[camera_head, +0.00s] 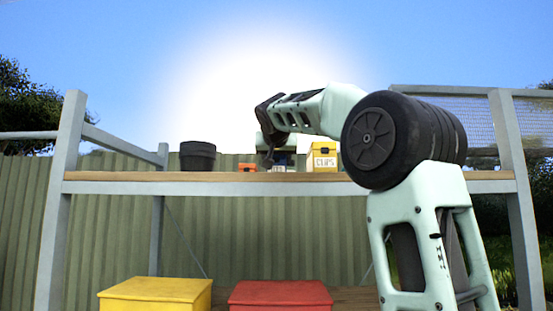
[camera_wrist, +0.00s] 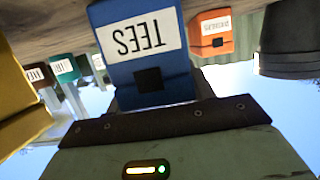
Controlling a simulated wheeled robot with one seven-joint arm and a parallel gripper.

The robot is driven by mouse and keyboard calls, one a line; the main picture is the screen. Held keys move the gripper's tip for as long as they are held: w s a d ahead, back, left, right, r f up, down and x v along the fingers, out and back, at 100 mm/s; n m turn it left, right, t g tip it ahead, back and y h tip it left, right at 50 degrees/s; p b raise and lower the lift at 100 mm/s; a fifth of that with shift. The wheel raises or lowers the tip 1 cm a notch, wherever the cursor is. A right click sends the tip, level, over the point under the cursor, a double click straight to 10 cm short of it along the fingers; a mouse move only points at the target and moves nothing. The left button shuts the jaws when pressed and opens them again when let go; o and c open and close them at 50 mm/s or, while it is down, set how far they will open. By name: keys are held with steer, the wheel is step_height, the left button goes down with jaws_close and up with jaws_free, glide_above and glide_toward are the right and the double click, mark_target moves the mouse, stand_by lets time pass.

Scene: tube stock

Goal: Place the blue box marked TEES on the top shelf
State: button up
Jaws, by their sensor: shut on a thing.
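The blue box marked TEES (camera_wrist: 145,78) fills the upper middle of the wrist view, its label upside down there. My gripper (camera_head: 268,158) is shut on it at the top shelf (camera_head: 120,176), among the small boxes there. In the head view my gripper and arm hide most of the box. I cannot tell whether its base touches the shelf board.
On the top shelf, a dark pot (camera_head: 197,156) and a small orange box (camera_head: 247,167) stand left of my gripper, a yellow CLIPS box (camera_head: 322,157) right. The wrist view shows green boxes (camera_wrist: 65,67) farther off. Yellow (camera_head: 155,295) and red (camera_head: 280,293) boxes sit below.

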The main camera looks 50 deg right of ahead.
steer(key=shift+f, duration=0.15)
steer(key=o, duration=1.2)
steer(key=shift+f, duration=0.1)
steer(key=shift+s+a+b, duration=0.2)
steer(key=shift+a+b, duration=0.1)
steer(key=b+v, duration=0.4)
steer(key=v, duration=0.7)
steer(key=shift+s+r, duration=0.15)
steer(key=shift+r, duration=0.1)
steer(key=shift+a, duration=0.1)
